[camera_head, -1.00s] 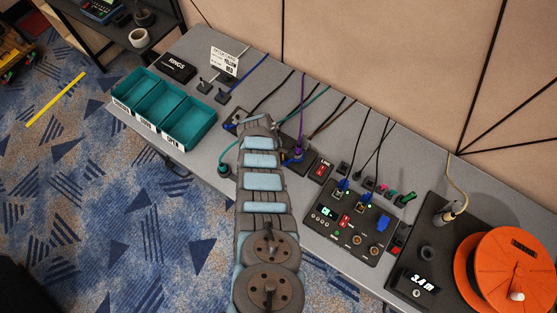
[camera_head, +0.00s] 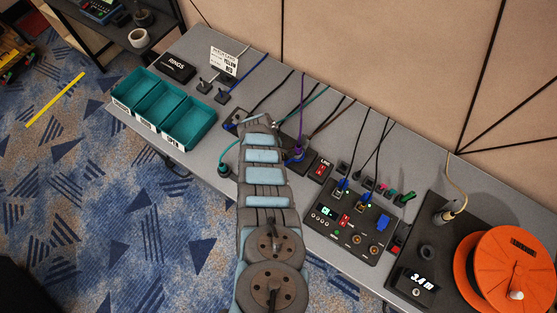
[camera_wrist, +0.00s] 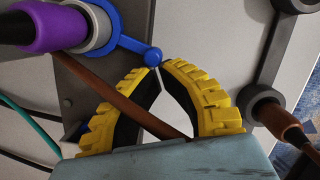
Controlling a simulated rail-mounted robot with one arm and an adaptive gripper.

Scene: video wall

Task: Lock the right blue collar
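In the wrist view, a blue collar (camera_wrist: 108,28) sits around a grey ring at a purple plug (camera_wrist: 50,28). Its lever reaches right and ends in a blue ball (camera_wrist: 153,56). My gripper (camera_wrist: 158,68) has its yellow fingers bowed, with the tips together right at the ball. I cannot tell whether they touch it or grip it. A brown cable (camera_wrist: 125,103) runs across behind the fingers. In the head view the purple plug (camera_head: 299,154) shows beside my arm, which hides the fingers and collar.
A brown plug (camera_wrist: 285,122) in a dark fitting stands right of the fingers. The head view shows teal bins (camera_head: 189,124) at the left, a black control panel (camera_head: 338,245) and an orange reel (camera_head: 510,270) at the right. Several cables run along the wall side.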

